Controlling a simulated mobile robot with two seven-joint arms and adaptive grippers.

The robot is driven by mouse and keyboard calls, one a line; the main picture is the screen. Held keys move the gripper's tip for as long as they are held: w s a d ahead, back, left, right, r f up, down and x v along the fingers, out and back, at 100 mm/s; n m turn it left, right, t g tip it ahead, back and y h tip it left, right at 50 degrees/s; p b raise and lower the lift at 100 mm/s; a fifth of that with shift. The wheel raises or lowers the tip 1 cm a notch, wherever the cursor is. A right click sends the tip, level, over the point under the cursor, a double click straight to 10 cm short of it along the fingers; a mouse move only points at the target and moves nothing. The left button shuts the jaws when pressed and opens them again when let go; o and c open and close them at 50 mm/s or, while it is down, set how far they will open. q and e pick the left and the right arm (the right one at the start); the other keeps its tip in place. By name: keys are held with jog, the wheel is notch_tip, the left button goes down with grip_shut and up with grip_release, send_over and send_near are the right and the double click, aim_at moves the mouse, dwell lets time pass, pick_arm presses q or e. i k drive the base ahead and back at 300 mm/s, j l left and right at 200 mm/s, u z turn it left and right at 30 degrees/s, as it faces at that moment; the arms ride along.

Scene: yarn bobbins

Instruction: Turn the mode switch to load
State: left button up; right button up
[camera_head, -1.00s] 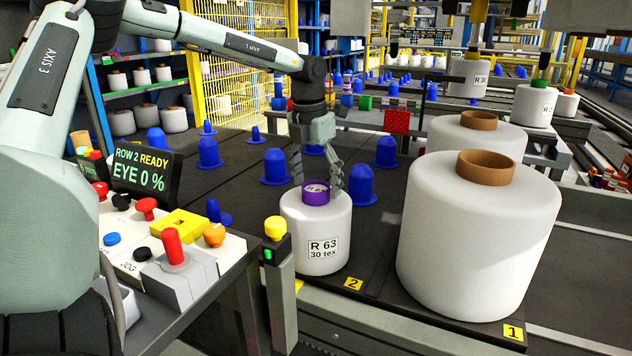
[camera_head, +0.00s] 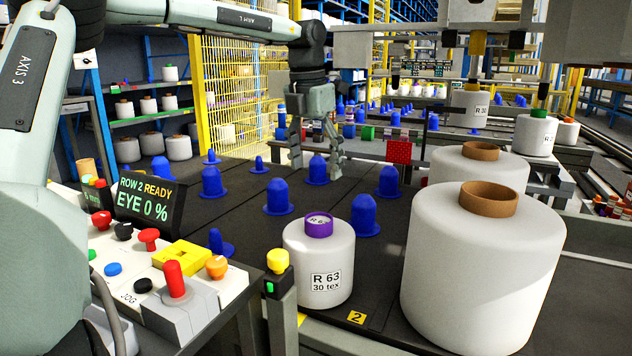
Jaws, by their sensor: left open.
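The control panel (camera_head: 100,247) is at the lower left and carries several coloured buttons and knobs. Among them are a red lever (camera_head: 174,280) on a grey block, a black knob (camera_head: 124,231), a yellow block (camera_head: 181,255) and an orange knob (camera_head: 216,266). I cannot tell which one is the mode switch, as the labels are too small or hidden. My left gripper (camera_head: 316,166) is open and empty, raised above and behind the white bobbin R 63 (camera_head: 305,255), clear of its purple core. The right gripper is not in view.
A display (camera_head: 145,203) behind the panel reads "ROW 2 READY, EYE 0 %". A post with a yellow cap (camera_head: 278,260) stands between panel and bobbin. Blue pegs (camera_head: 278,197) dot the dark deck. Large white bobbins (camera_head: 480,270) stand at right.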

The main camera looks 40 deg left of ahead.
aim_at(124, 230)
jog(key=k+l, duration=0.75)
jog(key=l, duration=0.25)
